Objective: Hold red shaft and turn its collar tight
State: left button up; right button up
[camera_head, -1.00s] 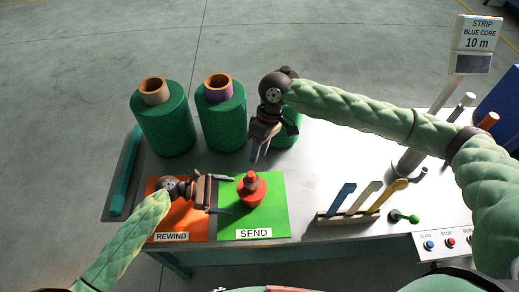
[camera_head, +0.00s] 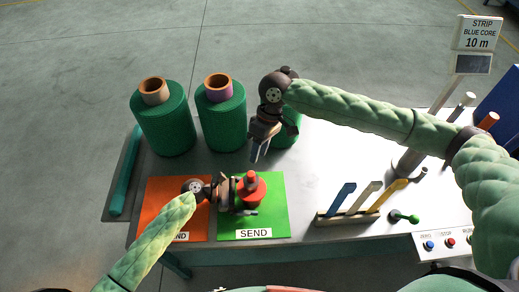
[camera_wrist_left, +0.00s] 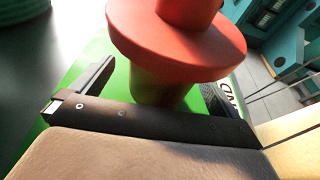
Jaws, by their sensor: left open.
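The red shaft (camera_head: 250,190) stands upright on the green SEND mat (camera_head: 275,215), with a wide round flange and a narrower top piece that may be its collar (camera_head: 251,176). In the left wrist view the flange (camera_wrist_left: 180,45) fills the top, with a narrower stem below it. My left gripper (camera_head: 244,196) is open at the shaft; in the left wrist view its fingers (camera_wrist_left: 155,92) lie on either side of the stem, with a gap visible on the left. My right gripper (camera_head: 258,154) points down, above and behind the shaft, apart from it; its finger gap is unclear.
Green net rolls (camera_head: 165,122) stand behind the mats. The orange REWIND mat (camera_head: 160,195) lies left, partly under my left arm. A rack with blue, beige and yellow tools (camera_head: 348,217) and a green-handled piece (camera_head: 404,217) are on the right. A STRIP BLUE CORE sign (camera_head: 478,32) stands far right.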

pick_arm(q)
jog(key=shift+c, duration=0.2)
jog(key=c, duration=1.6)
jog(key=shift+o, duration=0.2)
